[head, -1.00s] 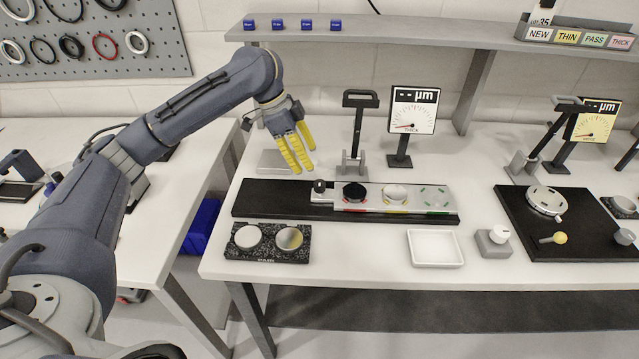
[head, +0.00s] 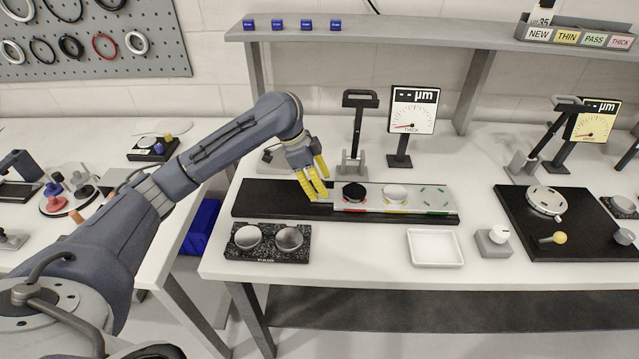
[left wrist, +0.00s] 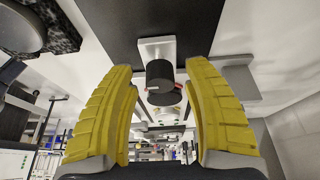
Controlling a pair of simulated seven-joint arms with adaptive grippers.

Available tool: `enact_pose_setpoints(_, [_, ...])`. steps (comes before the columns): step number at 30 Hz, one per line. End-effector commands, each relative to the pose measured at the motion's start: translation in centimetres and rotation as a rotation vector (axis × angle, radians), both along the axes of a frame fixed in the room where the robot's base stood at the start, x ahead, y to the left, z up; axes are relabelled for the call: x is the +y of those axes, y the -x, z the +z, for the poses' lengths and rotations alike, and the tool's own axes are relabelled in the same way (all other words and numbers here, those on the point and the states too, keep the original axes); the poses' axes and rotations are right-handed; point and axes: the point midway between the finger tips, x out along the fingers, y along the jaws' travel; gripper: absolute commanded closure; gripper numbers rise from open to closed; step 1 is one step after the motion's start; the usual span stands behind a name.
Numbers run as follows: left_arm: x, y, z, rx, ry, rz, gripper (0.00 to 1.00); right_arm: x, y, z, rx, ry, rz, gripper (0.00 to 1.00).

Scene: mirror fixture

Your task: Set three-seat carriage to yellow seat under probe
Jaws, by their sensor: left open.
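The three-seat carriage (head: 374,205) is a pale plate on a black rail (head: 270,199). Its red-marked left seat holds a black part (head: 354,191), its yellow-marked middle seat (head: 395,192) holds a pale disc, and its green-marked right seat (head: 435,198) looks empty. The probe stand (head: 352,162) with its lever stands behind the red seat; the probe tip cannot be made out. My left gripper (head: 317,196) is open over the carriage's left end and hides its knob in the head view. In the left wrist view the dark knob (left wrist: 159,74) shows between the spread yellow fingers.
A gauge (head: 413,111) stands behind the carriage. A black speckled block with two discs (head: 268,256) lies in front of the rail, with a white tray (head: 435,262) to the right. A second fixture on a black base (head: 590,240) stands far right.

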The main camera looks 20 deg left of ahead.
Motion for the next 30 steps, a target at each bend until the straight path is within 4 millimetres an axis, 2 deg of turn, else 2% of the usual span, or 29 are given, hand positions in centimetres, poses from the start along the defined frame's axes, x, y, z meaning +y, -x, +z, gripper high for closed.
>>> enact_pose_setpoints(5, [0.01, -0.02, 0.02, 0.000, 0.000, 0.000, 0.48, 0.00, -0.03, 0.00, 0.000, 0.000, 0.000, 0.43])
enact_pose_setpoints(18, [0.03, -0.01, 0.03, 0.000, 0.000, 0.000, 0.99, 0.00, -0.05, 0.01, -0.001, 0.000, 0.000, 0.43])
enact_pose_setpoints(30, [-0.08, -0.07, 0.06, -0.001, 0.001, -0.004, 1.00, -0.01, -0.03, 0.00, 0.000, 0.000, 0.000, 0.43])
